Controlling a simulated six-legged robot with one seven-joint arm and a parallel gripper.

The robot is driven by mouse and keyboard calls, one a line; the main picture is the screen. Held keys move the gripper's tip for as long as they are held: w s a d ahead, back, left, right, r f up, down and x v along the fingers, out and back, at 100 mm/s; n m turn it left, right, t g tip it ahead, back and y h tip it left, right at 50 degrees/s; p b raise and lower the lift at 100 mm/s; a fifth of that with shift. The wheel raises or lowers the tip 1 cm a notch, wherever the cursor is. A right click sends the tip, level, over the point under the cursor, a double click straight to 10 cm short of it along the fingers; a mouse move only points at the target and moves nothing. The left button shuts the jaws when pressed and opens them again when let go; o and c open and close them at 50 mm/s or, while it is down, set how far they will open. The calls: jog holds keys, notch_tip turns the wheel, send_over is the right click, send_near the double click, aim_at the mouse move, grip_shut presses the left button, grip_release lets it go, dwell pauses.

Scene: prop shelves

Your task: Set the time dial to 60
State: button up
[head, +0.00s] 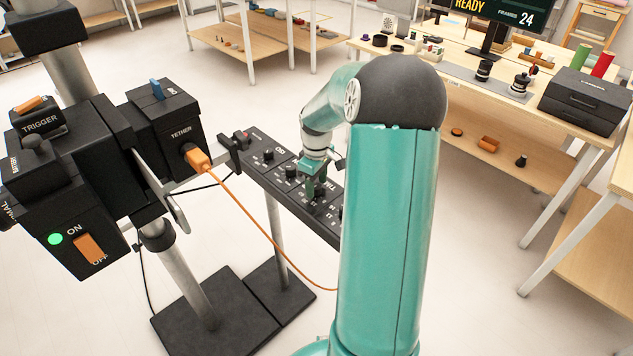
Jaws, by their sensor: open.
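A narrow black control panel (258,172) on a stand carries a row of black dials with small white markings. One dial (267,156) is near its left end and another dial (291,173) is farther along. The markings are too small to tell which dial is the time dial or what it is set to. My gripper (314,194) is open, pointing down, at a dial right of these two. It partly hides that dial, and I cannot tell whether it touches it. My arm hides the panel's right end.
Left of the panel stands a black camera rig with a TETHER box (172,125), a TRIGGER box (38,122) and a lit green ON light (55,239). An orange cable (262,237) hangs in front of the panel. A prop table (575,122) stands behind right.

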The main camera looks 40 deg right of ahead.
jog(key=c, duration=1)
jog(key=shift+m, duration=0.4)
jog(key=m, duration=0.3)
jog(key=shift+m, duration=2)
jog(key=o, duration=1)
